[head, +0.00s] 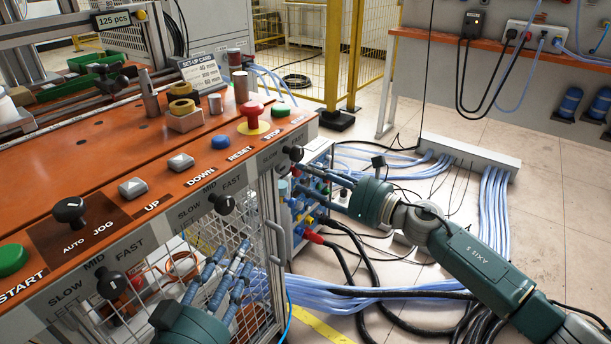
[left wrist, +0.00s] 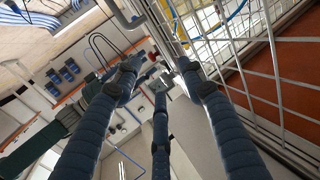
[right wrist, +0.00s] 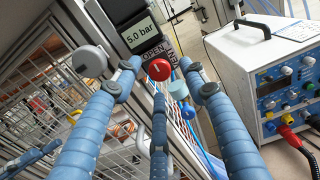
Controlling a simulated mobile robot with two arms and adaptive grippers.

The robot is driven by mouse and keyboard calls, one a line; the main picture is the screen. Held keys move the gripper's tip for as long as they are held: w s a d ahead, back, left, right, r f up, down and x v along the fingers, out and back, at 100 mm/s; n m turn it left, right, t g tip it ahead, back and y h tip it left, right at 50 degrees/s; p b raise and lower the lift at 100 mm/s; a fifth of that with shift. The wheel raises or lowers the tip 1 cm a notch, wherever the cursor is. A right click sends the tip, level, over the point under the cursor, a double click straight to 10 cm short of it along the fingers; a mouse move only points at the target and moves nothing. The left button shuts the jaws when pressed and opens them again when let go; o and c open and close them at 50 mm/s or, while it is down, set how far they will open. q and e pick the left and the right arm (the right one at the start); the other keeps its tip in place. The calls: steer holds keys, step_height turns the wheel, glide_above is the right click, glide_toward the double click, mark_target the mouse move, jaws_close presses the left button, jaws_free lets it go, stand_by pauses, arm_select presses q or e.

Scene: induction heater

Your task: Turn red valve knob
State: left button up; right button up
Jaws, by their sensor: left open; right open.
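The red valve knob (right wrist: 158,69) shows in the right wrist view below a "5.0 bar" display (right wrist: 136,30) and an "OPEN" label. I cannot make it out in the head view. My right gripper (right wrist: 160,88) is open, its two upper fingers on either side of the knob and the third below it. I cannot tell whether any finger touches the knob. In the head view the right gripper (head: 318,188) is beside the console's right end. My left gripper (head: 232,272) is open and empty in front of the wire mesh; its fingers also show in the left wrist view (left wrist: 158,78).
The orange console (head: 130,150) carries buttons and black selector knobs. A grey knob (right wrist: 89,60) and a light-blue knob (right wrist: 178,89) flank the red one. A white instrument box (right wrist: 265,70) with cables stands to the right. Blue hoses (head: 350,295) run across the floor.

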arm_select(q)
steer(key=shift+d+r, duration=0.1)
steer(key=shift+r, duration=0.5)
arm_select(e)
steer(key=shift+x, duration=0.8)
jaws_close()
